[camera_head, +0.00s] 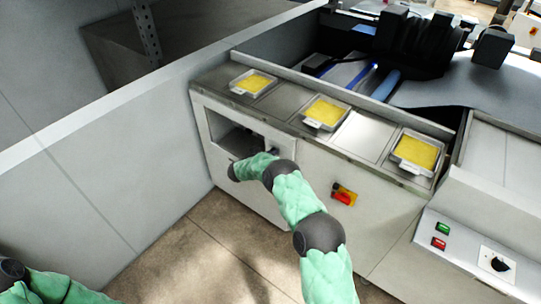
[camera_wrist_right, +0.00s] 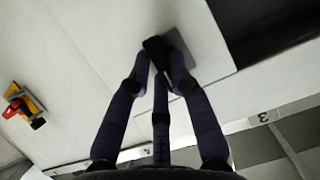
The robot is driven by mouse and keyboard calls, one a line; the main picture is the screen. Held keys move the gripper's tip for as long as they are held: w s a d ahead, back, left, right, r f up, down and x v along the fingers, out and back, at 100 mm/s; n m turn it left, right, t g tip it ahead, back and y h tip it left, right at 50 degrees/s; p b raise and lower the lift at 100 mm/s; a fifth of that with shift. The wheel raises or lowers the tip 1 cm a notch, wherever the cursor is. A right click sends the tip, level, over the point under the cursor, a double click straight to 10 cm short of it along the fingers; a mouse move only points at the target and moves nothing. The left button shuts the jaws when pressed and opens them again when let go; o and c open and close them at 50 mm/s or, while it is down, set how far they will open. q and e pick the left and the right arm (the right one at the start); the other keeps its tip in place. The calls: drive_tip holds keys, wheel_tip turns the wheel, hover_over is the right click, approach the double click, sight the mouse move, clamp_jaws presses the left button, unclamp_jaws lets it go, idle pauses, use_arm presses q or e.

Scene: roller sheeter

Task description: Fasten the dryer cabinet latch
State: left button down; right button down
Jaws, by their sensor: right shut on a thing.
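The dryer cabinet (camera_head: 285,145) is a pale front panel with a dark rectangular opening or window (camera_head: 228,131), below the tray counter. In the right wrist view, the dark edge of this recess (camera_wrist_right: 262,25) lies at the upper right. A small black latch (camera_wrist_right: 158,48) stands on the pale panel beside that recess. My right gripper (camera_wrist_right: 161,75) is shut on the latch, with its dark fingers around it. In the head view, my right gripper (camera_head: 272,151) is mostly hidden by my green-sleeved arm. My left arm shows at the bottom left, its gripper out of view.
A red and yellow switch (camera_head: 344,195) sits on the panel right of the cabinet. Trays with yellow contents (camera_head: 326,111) rest on the counter above. A control panel (camera_head: 475,255) with buttons is at the lower right. A grey wall (camera_head: 90,150) bounds the left; the floor (camera_head: 215,245) is clear.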

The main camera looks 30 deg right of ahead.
drive_tip(key=shift+g, duration=0.3)
idle(0.4)
drive_tip(key=c, duration=1.1)
unclamp_jaws()
drive_tip(key=v, duration=1.2)
drive_tip(key=shift+f, duration=0.1)
